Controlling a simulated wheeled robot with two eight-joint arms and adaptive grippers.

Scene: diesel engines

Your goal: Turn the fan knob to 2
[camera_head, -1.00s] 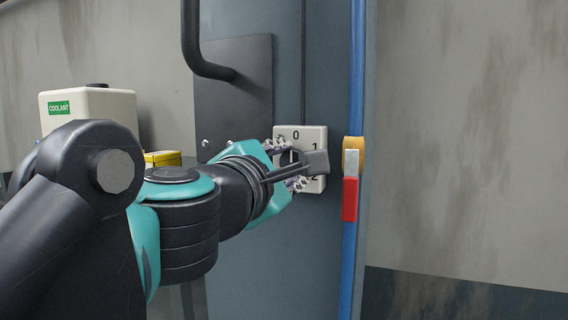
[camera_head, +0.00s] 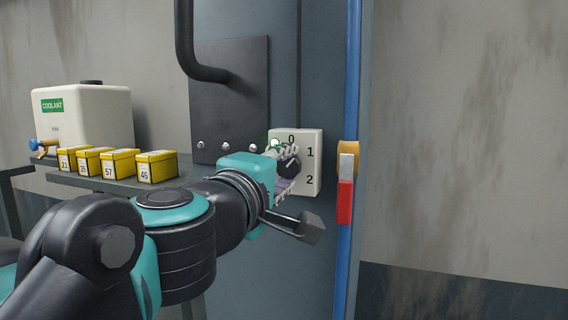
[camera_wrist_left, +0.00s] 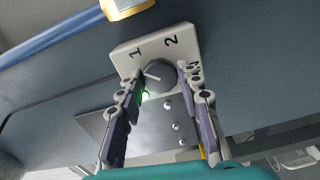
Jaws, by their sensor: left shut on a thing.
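The fan knob (camera_wrist_left: 161,76) is dark and round with a white line, on a pale switch plate (camera_head: 309,170) marked 0, 1 and 2. The head view shows part of the knob (camera_head: 290,166) beside my fingers. In the left wrist view the plate (camera_wrist_left: 155,47) shows 1 and 2, and the knob's line points left, a little below the 1. My left gripper (camera_head: 283,172) is shut on the knob, with one finger on each side of it in the wrist view (camera_wrist_left: 163,80). A green light (camera_head: 275,143) glows at the plate's edge. My right gripper is out of view.
The plate sits on a blue-grey post. A blue pipe (camera_head: 349,110) with a red part (camera_head: 344,203) runs to its right. A dark handle (camera_head: 187,45) is above left. A coolant tank (camera_head: 85,120) and several yellow boxes (camera_head: 157,166) stand on a shelf.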

